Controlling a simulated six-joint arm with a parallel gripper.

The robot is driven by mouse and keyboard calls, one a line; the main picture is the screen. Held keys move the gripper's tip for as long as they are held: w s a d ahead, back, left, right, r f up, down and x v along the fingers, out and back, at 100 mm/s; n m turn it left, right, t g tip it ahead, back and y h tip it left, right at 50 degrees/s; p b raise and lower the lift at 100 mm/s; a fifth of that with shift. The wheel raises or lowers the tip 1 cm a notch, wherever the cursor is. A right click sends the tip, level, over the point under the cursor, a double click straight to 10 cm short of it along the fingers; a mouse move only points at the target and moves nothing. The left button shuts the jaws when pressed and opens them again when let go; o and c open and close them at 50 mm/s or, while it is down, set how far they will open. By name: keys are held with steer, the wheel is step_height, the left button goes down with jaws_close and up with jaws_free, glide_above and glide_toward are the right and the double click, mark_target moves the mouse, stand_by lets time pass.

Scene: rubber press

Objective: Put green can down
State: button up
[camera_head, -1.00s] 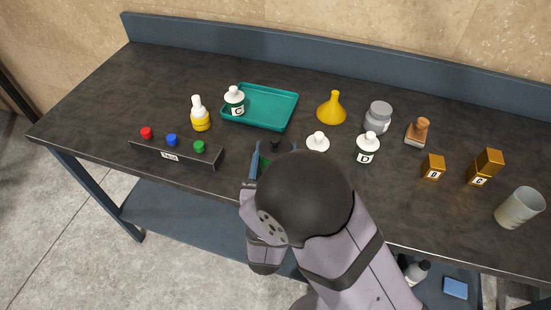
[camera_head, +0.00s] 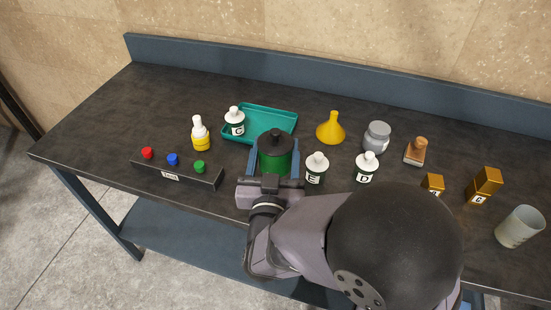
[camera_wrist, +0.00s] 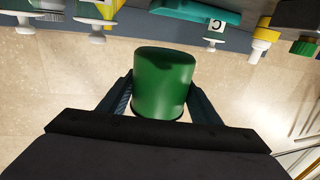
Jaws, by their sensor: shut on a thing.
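The green can (camera_head: 275,160) has a black top with a knob and is upright. My gripper (camera_head: 275,150) is shut on its sides, one blue-grey finger on each side. The wrist view shows the can (camera_wrist: 163,85) between the two fingers (camera_wrist: 160,98). The can's lower part is hidden behind my gripper in the head view, so I cannot tell if it touches the table (camera_head: 100,115).
Bottle E (camera_head: 316,168) stands close right of the can, with bottle D (camera_head: 365,168) beyond. The teal tray (camera_head: 275,114) holding bottle C (camera_head: 235,121) is behind. The button box (camera_head: 177,170) is to the left.

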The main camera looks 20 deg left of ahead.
steer(key=shift+r, duration=0.7)
